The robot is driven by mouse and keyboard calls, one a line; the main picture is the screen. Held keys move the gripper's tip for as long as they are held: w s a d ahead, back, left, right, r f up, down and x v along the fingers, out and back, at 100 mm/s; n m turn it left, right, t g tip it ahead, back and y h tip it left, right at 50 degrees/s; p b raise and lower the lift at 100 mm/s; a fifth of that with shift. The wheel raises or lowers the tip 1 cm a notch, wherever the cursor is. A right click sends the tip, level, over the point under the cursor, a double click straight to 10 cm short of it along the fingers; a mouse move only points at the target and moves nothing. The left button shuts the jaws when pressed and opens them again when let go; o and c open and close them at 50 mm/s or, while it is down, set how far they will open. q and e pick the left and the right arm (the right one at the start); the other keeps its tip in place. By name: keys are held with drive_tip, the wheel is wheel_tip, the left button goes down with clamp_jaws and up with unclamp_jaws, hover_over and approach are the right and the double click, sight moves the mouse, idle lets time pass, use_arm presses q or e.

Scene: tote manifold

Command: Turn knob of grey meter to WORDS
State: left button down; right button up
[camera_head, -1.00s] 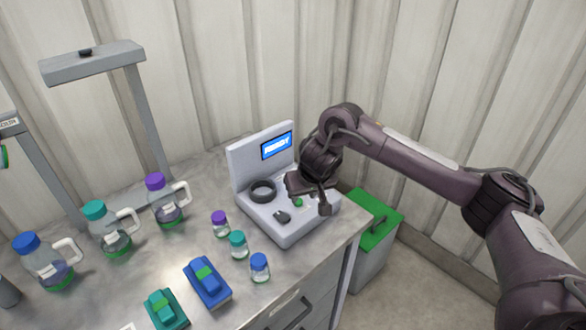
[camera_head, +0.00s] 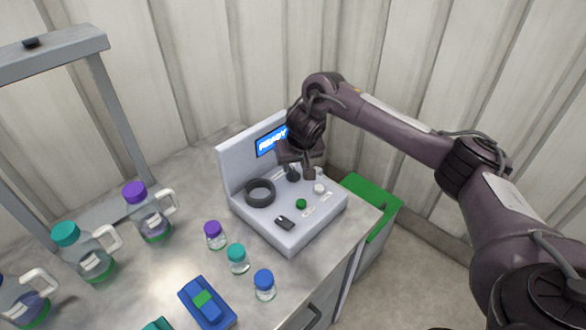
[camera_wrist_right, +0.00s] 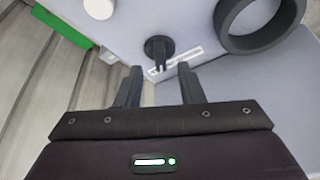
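The grey meter (camera_head: 287,232) stands on the bench with a lit blue screen (camera_head: 271,141) on its upright back; the screen seems to read READY. A dark knob (camera_wrist_right: 159,47) with a pale label strip beside it shows in the right wrist view. My right gripper (camera_head: 301,174) is over the back right of the meter's panel. In the right wrist view its two fingers (camera_wrist_right: 158,83) are apart with nothing between them, and the knob lies just beyond their tips. In the head view the gripper partly hides that area. My left gripper is not in view.
On the panel are a dark ring (camera_head: 260,192), a green button (camera_head: 301,204), a white button (camera_head: 319,188) and a black switch (camera_head: 285,223). Small capped jars (camera_head: 237,260) stand left of the meter. A green-topped bin (camera_head: 374,207) is at right.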

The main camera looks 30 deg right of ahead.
sight(293, 169)
drive_tip(key=shift+x, duration=1.2)
drive_tip(key=shift+w+f, duration=0.25)
drive_tip(key=c, duration=0.6)
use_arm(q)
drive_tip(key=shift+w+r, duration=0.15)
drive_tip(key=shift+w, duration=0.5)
use_arm(e)
clamp_jaws()
